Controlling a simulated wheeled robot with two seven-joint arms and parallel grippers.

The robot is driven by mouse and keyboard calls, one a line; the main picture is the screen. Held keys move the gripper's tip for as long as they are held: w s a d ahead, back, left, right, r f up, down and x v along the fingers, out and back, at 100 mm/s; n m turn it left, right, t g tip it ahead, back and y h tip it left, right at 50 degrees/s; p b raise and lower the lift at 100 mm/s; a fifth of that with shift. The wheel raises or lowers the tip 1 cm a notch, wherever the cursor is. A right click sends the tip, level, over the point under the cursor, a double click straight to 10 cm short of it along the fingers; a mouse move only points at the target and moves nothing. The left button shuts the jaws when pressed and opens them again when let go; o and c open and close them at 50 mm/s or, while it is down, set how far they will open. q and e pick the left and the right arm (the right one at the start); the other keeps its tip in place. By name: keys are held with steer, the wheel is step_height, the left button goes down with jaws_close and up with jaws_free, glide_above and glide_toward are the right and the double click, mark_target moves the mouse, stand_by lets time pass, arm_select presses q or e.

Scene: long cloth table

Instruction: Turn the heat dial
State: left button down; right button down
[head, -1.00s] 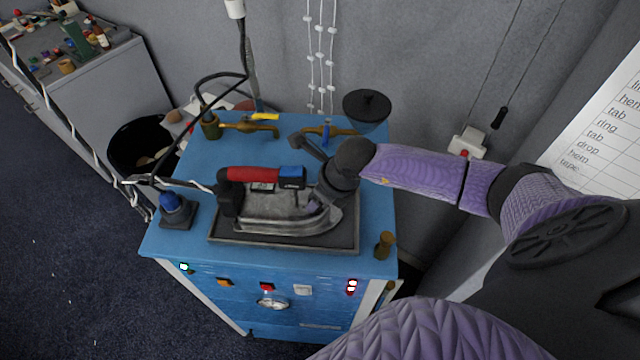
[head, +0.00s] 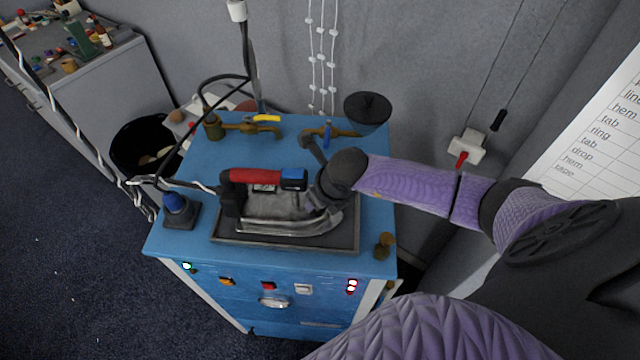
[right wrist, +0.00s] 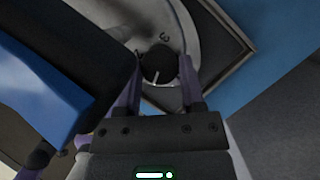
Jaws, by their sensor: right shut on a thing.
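The iron (head: 285,207), with a red and blue handle, rests on a dark tray (head: 228,236) on the blue cabinet. In the right wrist view the heat dial (right wrist: 158,64) is a small dark round knob on the iron's grey body. Its white pointer line faces toward the bottom of that view. A "3" and another mark show above it. My right gripper (right wrist: 160,72) is shut on the dial, one purple finger on each side. In the head view the right gripper (head: 322,193) is at the iron's right part and hides the dial. My left gripper is not in view.
A blue-topped knob (head: 176,206) stands left of the tray, a brass post (head: 384,245) to the right. Brass taps (head: 243,125) and a black bowl (head: 367,108) are behind. A black cable runs from the iron's left end. A wall switch box (head: 468,147) is at right.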

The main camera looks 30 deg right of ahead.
steer(key=shift+c, duration=1)
jaws_free()
steer(key=v, duration=1)
steer(key=shift+w, duration=0.1)
